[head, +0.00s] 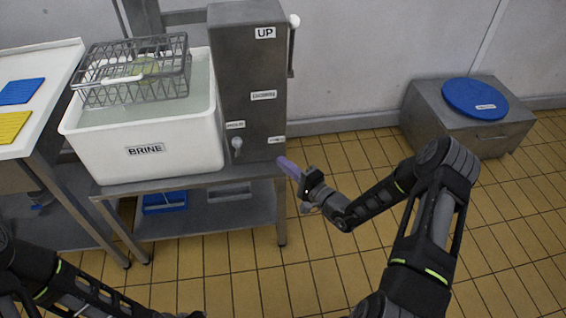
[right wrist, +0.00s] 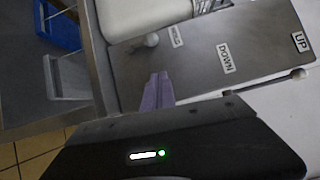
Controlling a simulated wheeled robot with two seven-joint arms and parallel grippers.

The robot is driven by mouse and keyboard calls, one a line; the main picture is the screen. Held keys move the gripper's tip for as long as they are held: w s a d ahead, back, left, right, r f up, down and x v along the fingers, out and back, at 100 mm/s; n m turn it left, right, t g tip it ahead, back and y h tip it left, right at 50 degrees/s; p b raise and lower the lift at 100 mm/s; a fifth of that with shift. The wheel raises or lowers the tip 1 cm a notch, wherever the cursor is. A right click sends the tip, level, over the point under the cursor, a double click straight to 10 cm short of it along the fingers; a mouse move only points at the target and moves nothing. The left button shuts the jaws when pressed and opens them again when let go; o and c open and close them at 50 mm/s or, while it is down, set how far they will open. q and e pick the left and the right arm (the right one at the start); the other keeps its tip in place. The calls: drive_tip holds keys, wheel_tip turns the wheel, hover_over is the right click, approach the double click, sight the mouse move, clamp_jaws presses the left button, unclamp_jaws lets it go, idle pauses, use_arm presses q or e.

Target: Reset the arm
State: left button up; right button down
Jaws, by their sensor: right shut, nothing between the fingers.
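My right arm reaches in from the lower right in the head view. Its gripper (head: 288,167) has pale purple fingers, shut with nothing between them, just right of the steel cabinet's lower edge. The closed fingers also show in the right wrist view (right wrist: 158,92), pointing toward the cabinet. My left arm (head: 75,290) lies low at the left of the head view, and its gripper is not visible. The steel cabinet (head: 243,75) has a lever with a white knob (head: 294,21) at its upper right side, near the UP label (head: 265,33).
A white BRINE vat (head: 150,160) stands on a steel table left of the cabinet, with a wire basket (head: 135,90) at its top. A blue tray (head: 165,202) is on the lower shelf. A steel box with a blue disc (head: 475,99) stands at right. Tiled floor is open between.

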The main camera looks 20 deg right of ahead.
idle(0.3)
drive_tip(key=s+a+f+n+g+y, duration=0.1)
drive_tip(key=s+a+f+g+y, duration=0.1)
drive_tip(key=s+a+f+g, duration=0.7)
drive_tip(key=s+a+f+g+y, duration=0.2)
drive_tip(key=s+a+f+g, duration=0.35)
drive_tip(key=s, duration=0.55)
drive_tip(key=s+f+n+g+h+p, duration=0.25)
drive_tip(key=s+n+h, duration=0.25)
drive_tip(key=s, duration=0.6)
drive_tip(key=s+a+r+n+h+p, duration=0.1)
drive_tip(key=a+r+n+p, duration=0.1)
drive_tip(key=a+r+n, duration=0.3)
drive_tip(key=shift+a+r+n+t, duration=0.15)
drive_tip(key=shift+a+n+t, duration=0.15)
drive_tip(key=shift+a+n, duration=0.55)
